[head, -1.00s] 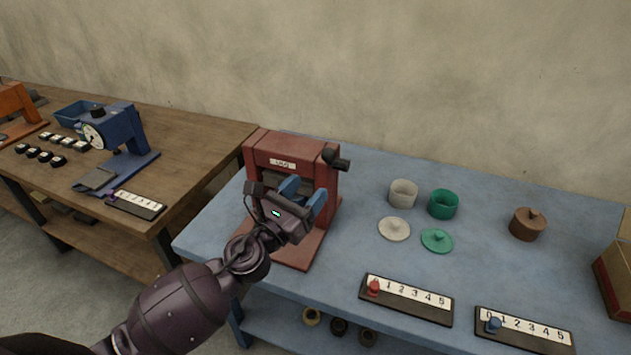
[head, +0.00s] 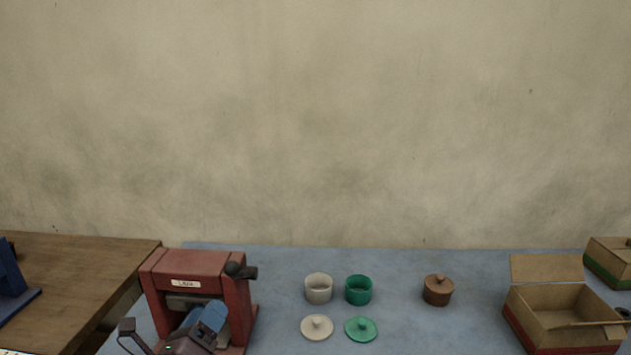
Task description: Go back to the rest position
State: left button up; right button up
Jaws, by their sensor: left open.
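My left gripper (head: 201,326) shows at the lower left of the head view, with blue finger pads. It is open, in front of the red press-like machine (head: 196,263), and covers part of its opening. I cannot tell whether it touches the machine. I see nothing between its fingers. Most of my left arm is below the picture. My right gripper is not in view.
On the blue table (head: 400,268) stand an open cream pot (head: 318,289) and an open green pot (head: 358,290). Their lids lie in front. A lidded brown pot (head: 438,291) and an open cardboard box (head: 530,320) are farther right. A wooden table (head: 75,275) stands left.

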pick_arm(q)
jog(key=s+a+f+n+g+y, duration=0.2)
jog(key=s+f+n, duration=0.8)
jog(key=n, duration=0.5)
jog(key=s+a+f+n+g+y, duration=0.3)
jog(key=s+a+f+n+g, duration=0.2)
jog(key=s+f+n, duration=0.6)
notch_tip(320, 180, down, 4)
jog(key=n+g, duration=0.1)
jog(key=n, duration=0.3)
jog(key=shift+a, duration=0.15)
jog(key=shift+s+f, duration=0.1)
